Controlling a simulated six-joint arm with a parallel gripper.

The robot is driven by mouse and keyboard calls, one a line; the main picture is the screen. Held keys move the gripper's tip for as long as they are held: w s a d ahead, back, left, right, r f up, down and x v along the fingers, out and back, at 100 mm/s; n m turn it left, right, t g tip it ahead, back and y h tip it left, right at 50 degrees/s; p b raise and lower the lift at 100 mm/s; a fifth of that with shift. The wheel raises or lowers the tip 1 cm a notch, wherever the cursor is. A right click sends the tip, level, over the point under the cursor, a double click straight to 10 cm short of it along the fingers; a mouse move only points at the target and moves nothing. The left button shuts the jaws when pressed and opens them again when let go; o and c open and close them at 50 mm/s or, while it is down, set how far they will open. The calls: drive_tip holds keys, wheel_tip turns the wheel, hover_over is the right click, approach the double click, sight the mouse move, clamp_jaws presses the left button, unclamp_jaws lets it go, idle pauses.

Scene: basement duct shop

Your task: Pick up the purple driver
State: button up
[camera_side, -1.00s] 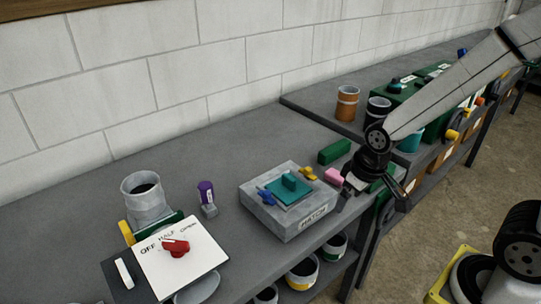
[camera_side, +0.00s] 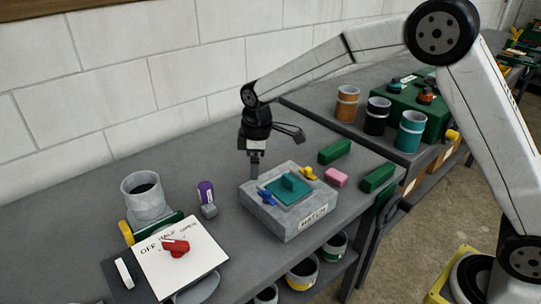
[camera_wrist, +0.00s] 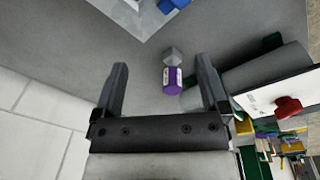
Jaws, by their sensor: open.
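The purple driver (camera_side: 206,191) stands on the grey bench, between the grey duct piece and the hatch box, with a grey block-like part at its lower end. It also shows in the wrist view (camera_wrist: 172,82), between the fingers and nearer the right one. My gripper (camera_side: 256,168) is above the bench at the back left of the hatch box, to the right of the driver and apart from it. In the wrist view my gripper (camera_wrist: 161,85) has its two fingers wide apart, with nothing held.
The grey hatch box (camera_side: 285,215) has a teal lid and blue and yellow latches. A white panel with a red knob (camera_side: 175,247) and a grey duct (camera_side: 146,200) stand left of the driver. Green and pink blocks (camera_side: 336,178) lie right. Bench behind the driver is clear.

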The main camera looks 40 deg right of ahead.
sight(206, 194)
drive_tip(key=w+a+n, duration=0.2)
drive_tip(key=a, duration=0.1)
drive_tip(key=w+a+f+n, duration=0.1)
drive_tip(key=w+a+n, duration=0.1)
drive_tip(key=a, duration=0.1)
drive_tip(key=w+a+f+n+g, duration=0.1)
drive_tip(key=w+a+n, duration=0.1)
drive_tip(key=w+a, duration=0.1)
drive_tip(key=shift+w+a+n, duration=0.1)
drive_tip(key=shift+a+n, duration=0.1)
drive_tip(key=shift+n, duration=0.1)
drive_tip(key=shift+w+a+f+n, duration=0.2)
drive_tip(key=shift+w+a+n, duration=0.05)
drive_tip(key=shift+a+n, duration=0.3)
drive_tip(key=shift+d+f, duration=0.1)
drive_tip(key=shift+f, duration=3.8)
clamp_jaws()
